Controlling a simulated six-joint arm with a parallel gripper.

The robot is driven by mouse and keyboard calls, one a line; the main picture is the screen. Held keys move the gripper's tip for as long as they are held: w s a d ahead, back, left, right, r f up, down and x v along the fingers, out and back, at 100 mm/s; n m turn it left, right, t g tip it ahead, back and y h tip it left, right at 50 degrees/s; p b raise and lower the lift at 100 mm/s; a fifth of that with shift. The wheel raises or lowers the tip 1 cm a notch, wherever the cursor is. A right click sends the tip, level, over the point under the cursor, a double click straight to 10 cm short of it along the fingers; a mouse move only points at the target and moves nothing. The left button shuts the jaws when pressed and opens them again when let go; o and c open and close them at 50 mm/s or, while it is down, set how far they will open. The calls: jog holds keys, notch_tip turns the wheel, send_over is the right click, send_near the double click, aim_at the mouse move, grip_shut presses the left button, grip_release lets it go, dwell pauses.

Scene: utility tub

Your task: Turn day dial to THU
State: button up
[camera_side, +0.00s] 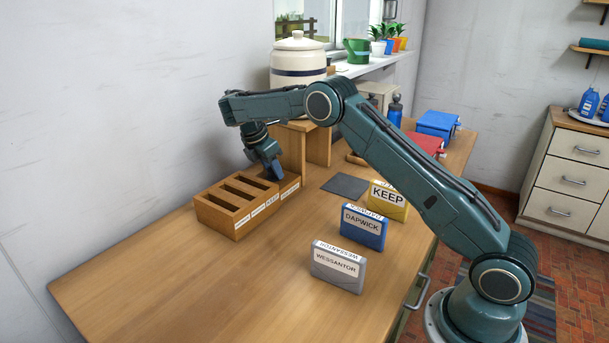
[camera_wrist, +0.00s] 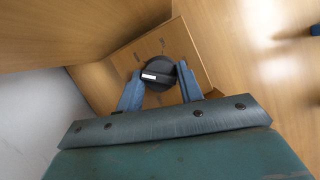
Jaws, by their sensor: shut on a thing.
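The day dial (camera_wrist: 156,76) is a round black knob with a raised bar and a white mark, set on a wooden panel (camera_wrist: 118,66) in the wrist view. Small dark markings lie around it, too small to read, so I cannot tell which day it points to. My gripper (camera_wrist: 160,72) has its two blue-grey fingers on either side of the knob's bar, shut on it. In the side view my gripper (camera_side: 269,168) reaches down beside the wooden stand, behind the slotted box, and the dial is hidden there.
A wooden slotted box (camera_side: 236,219) stands close in front of my gripper. A wooden stand (camera_side: 319,146) bears a white crock (camera_side: 298,62). A grey WESSANTOR box (camera_side: 337,271), a blue DAPWICK box (camera_side: 363,232) and a yellow KEEP box (camera_side: 388,199) stand on the bench. The near-left bench is clear.

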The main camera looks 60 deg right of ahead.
jog(key=shift+m, duration=0.3)
jog(key=o, duration=1)
jog(key=shift+s+n, duration=0.1)
jog(key=shift+n, duration=0.6)
